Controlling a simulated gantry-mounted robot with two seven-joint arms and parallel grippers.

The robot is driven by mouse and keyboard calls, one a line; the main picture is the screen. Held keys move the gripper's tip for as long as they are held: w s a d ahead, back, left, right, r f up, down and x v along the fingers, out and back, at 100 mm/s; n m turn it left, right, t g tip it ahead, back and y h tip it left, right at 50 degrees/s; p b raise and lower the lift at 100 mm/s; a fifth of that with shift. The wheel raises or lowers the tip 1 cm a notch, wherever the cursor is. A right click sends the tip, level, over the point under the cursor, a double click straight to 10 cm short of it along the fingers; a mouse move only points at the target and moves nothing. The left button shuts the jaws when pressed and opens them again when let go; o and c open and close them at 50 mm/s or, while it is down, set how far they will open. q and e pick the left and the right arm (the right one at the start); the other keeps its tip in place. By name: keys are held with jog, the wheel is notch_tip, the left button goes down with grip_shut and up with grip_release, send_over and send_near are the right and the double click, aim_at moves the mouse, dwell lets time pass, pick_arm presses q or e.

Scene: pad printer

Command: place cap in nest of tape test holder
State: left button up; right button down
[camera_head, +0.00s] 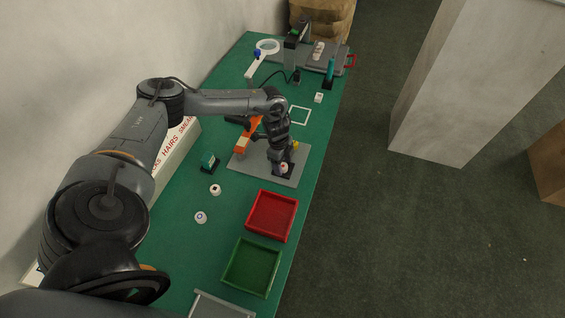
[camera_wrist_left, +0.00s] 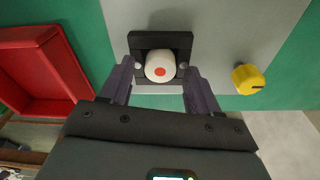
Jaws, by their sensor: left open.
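A white cap with a red dot (camera_wrist_left: 160,66) sits in the black nest of the tape test holder (camera_wrist_left: 160,40), dot facing the camera. In the head view the cap (camera_head: 283,169) shows small below my wrist, partly hidden. My left gripper (camera_wrist_left: 160,70) is open, with one finger on each side of the cap. Whether the fingertips touch the cap or holder, I cannot tell. In the head view the left gripper (camera_head: 282,163) is over the grey base plate (camera_head: 245,169). My right gripper is not in view.
A red tray (camera_head: 272,236) and a green tray (camera_head: 250,290) lie nearer. Two other white caps (camera_head: 215,189) (camera_head: 200,217) stand left of the red tray. A yellow knob (camera_wrist_left: 248,79) is beside the holder. An orange-handled part (camera_head: 249,133) is left of my wrist.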

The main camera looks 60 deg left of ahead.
pick_arm(q)
notch_tip(320, 180, up, 12)
jog(key=a+p, duration=0.1)
jog(key=w+d+f+m+t+h, duration=0.15)
jog(key=d+f, duration=0.25)
jog(key=d, duration=0.7)
jog(key=w+d+f+m+t, duration=0.2)
jog(key=w+d+f+m, duration=0.1)
jog(key=d, duration=0.7)
jog(key=s+d+r+n+t+h, duration=0.1)
jog(key=d+t, duration=0.1)
jog(key=d, duration=0.6)
jog(key=s+d+r+n+t, duration=0.1)
jog(key=s+d+n, duration=0.1)
jog(key=d, duration=0.6)
jog(key=s+a+n+g+y, duration=0.1)
jog(key=s+a+n, duration=0.1)
jog(key=s, duration=0.3)
jog(key=s+a+n+g+y, duration=0.1)
jog(key=s+a+n, duration=0.2)
jog(key=s+n, duration=0.2)
jog(key=s+a+r+n+g+y, duration=0.1)
jog(key=s+a+n, duration=0.1)
jog(key=s+n, duration=0.2)
jog(key=shift+s+a+g, duration=0.35)
jog(key=shift+s+a, duration=0.05)
jog(key=shift+s, duration=0.85)
jog(key=shift+r+y+p, duration=0.25)
jog(key=shift+p, duration=0.1)
